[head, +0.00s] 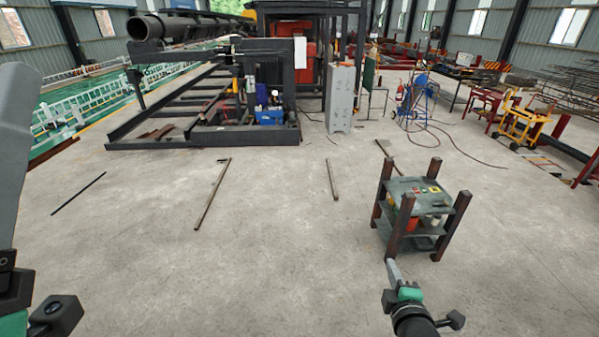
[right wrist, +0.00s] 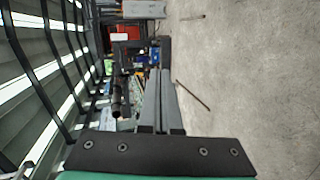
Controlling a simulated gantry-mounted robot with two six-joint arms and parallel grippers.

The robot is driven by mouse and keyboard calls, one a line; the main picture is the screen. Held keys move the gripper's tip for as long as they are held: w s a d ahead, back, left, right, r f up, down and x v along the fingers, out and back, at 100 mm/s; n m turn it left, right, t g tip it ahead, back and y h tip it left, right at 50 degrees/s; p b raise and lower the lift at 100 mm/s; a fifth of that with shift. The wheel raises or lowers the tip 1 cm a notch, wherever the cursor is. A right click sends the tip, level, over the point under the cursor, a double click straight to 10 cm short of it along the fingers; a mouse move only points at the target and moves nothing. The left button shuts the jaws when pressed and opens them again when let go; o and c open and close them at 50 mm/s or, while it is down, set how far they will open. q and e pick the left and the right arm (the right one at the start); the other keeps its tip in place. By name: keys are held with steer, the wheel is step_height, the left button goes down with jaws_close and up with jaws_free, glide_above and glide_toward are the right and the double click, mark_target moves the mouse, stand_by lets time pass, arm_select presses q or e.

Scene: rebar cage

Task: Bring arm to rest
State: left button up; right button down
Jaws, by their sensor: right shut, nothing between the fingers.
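My right gripper (head: 390,266) is low in the head view, right of the middle, with its grey fingers pointing up the picture. In the right wrist view its two grey fingers (right wrist: 156,75) lie close together, shut with nothing between them. My left gripper (head: 20,130) is a large grey shape at the left edge, close to the camera and partly cut off. No object is held by the right gripper.
A small dark cart (head: 419,228) with brown corner posts stands just beyond my right gripper. Loose bars (head: 212,195) lie on the concrete floor. A black steel frame (head: 205,138) and a grey cabinet (head: 341,98) stand farther back. The middle floor is mostly clear.

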steer(key=s+a+r+m+t+y, duration=0.1)
steer(key=s+r+m+t, duration=0.25)
steer(key=r, duration=1.15)
steer(key=s+a+r+m+t, duration=0.15)
steer(key=r+t, duration=0.25)
steer(key=r, duration=1.2)
steer(key=s+a+r+m+t+y, duration=0.1)
steer(key=s+r+m+t+y, duration=0.35)
steer(key=s+r+m, duration=0.8)
steer(key=s+f+n+h+b, duration=0.1)
steer(key=f+b, duration=2.1)
steer(key=b, duration=0.1)
steer(key=s+f+n+t+b, duration=0.1)
steer(key=s+f+b, duration=0.1)
steer(key=f+b, duration=2)
steer(key=shift+s+f+h+b, duration=0.3)
steer(key=shift+f+h+b, duration=0.05)
steer(key=shift+f+b, duration=0.1)
